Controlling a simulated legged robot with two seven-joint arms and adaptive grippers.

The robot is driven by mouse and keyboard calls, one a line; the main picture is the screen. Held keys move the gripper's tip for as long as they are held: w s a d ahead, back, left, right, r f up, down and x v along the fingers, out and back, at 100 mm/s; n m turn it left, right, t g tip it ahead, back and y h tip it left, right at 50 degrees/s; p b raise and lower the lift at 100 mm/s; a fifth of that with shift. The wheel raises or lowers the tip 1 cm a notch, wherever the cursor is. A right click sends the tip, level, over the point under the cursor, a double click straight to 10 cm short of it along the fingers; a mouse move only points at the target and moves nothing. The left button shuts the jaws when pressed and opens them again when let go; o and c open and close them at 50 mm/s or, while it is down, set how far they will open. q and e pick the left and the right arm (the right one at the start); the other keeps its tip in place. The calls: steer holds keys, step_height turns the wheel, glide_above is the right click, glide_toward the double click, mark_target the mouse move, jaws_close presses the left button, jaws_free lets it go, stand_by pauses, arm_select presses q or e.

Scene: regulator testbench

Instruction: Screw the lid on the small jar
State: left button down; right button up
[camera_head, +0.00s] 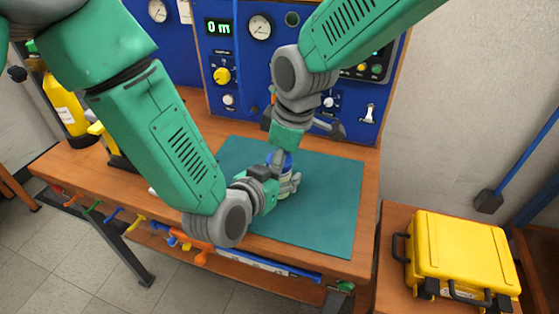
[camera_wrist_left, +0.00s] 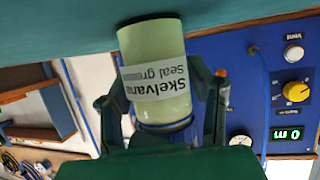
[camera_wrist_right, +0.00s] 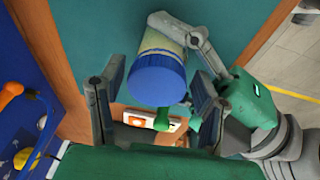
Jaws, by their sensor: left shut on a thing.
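The small jar is pale green with a white label reading "Skelvana Seal grease" (camera_wrist_left: 155,75). It stands upright on the teal mat (camera_head: 325,215). The blue lid (camera_wrist_right: 156,80) sits at the top of the jar (camera_wrist_right: 160,42); how tightly it sits cannot be told. The lid also shows in the head view (camera_head: 286,158). My left gripper (camera_wrist_left: 163,105) is shut on the jar's side, a finger on each side. My right gripper (camera_wrist_right: 152,105) points down above the lid. Its fingers are apart, with the lid between them in the picture and gaps on both sides.
A blue test panel (camera_head: 235,75) with gauges and knobs stands behind the bench (camera_head: 365,200). A yellow case (camera_head: 465,250) sits on a lower surface at the right. Yellow bottles (camera_head: 68,108) stand at the left. The mat's right part is clear.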

steer(key=shift+r, duration=0.2)
stand_by(0.3)
steer(key=shift+a+r, duration=0.1)
steer(key=shift+r, duration=0.45)
steer(key=v, duration=0.3)
steer(key=shift+a+r, duration=0.2)
steer(key=shift+r, duration=0.15)
steer(key=shift+w, duration=0.1)
steer(key=shift+f, duration=0.1)
steer(key=shift+c, duration=0.3)
